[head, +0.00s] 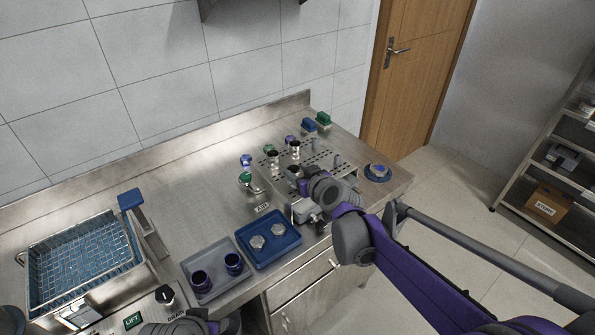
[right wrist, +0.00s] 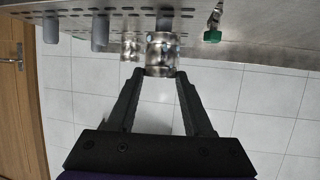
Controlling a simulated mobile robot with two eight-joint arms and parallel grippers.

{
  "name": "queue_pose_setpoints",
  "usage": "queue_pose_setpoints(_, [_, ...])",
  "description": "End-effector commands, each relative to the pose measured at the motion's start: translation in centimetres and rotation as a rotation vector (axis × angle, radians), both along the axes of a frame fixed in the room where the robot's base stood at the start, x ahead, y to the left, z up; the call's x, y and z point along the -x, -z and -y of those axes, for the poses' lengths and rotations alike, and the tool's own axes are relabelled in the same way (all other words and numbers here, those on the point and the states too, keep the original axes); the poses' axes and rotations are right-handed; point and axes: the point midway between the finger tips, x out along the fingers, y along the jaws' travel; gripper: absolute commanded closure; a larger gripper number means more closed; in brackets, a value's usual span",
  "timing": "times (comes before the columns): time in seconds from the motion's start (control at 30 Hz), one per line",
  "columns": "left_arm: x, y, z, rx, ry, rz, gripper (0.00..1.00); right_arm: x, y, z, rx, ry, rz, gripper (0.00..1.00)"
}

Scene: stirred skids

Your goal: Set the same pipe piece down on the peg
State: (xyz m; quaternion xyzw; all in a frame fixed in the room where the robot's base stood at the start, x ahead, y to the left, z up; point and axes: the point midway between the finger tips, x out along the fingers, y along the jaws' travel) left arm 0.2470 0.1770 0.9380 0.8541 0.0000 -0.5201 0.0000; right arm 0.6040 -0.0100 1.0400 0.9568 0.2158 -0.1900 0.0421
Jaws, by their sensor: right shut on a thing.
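A shiny metal pipe piece (right wrist: 160,54) sits between the fingertips of my right gripper (right wrist: 160,74), which is shut on it. In the wrist view, which is upside down, a dark grey peg (right wrist: 165,21) stands in line with the pipe piece, between it and the perforated plate. I cannot tell whether the piece is around the peg's tip or just above it. In the head view my right gripper (head: 301,178) is over the near side of the perforated plate (head: 322,153), hiding part of it. A grey part of my left arm shows at the bottom edge; its fingers are unclear.
Two other metal pipe pieces (head: 272,158) (head: 295,150) stand on the plate. Bare grey pegs (right wrist: 100,31) are close by. A blue tray (head: 268,260) holds two metal fittings; a grey tray (head: 190,279) holds two purple cups.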

Motion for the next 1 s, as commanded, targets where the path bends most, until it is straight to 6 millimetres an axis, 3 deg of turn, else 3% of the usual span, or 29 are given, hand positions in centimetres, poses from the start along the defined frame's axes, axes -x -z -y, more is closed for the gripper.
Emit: queue_pose_setpoints(1.0, [0.1,0.3,0.0,0.0,0.0,-0.002,0.5,0.0,1.3,0.0,0.0,0.0,0.0,1.0])
